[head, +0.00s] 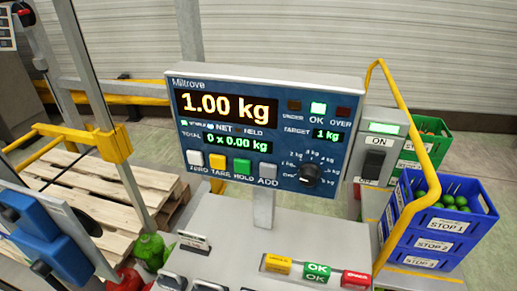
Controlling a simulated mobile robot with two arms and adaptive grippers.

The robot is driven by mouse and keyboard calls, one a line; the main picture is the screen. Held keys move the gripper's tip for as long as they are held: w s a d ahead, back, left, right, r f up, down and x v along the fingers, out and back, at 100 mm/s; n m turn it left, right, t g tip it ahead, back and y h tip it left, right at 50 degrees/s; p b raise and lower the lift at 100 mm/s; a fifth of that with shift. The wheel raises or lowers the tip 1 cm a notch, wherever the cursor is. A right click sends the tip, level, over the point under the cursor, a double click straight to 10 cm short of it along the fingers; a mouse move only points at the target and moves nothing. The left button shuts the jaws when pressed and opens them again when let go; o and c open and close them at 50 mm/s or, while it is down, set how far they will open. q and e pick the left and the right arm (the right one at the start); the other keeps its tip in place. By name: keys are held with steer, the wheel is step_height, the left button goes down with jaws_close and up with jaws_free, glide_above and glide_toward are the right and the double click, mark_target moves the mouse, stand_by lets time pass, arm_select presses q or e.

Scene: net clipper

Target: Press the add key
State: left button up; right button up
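The main display (226,105) reads 1.00 kg. The total line (238,139) reads 0 x 0.00 kg. The OK lamp (318,108) is lit green. Neither gripper can be made out, and nothing covers the keys.
A dial (310,175) sits right of the keys, beside an ON switch box (380,155). A yellow bent bar (408,110) rises at right before blue crates (430,240). A blue machine part (45,235) stands at left. The space before the panel looks clear.

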steer(key=shift+c, duration=0.4)
steer(key=shift+a, duration=0.15)
jaws_close()
stand_by(0.8)
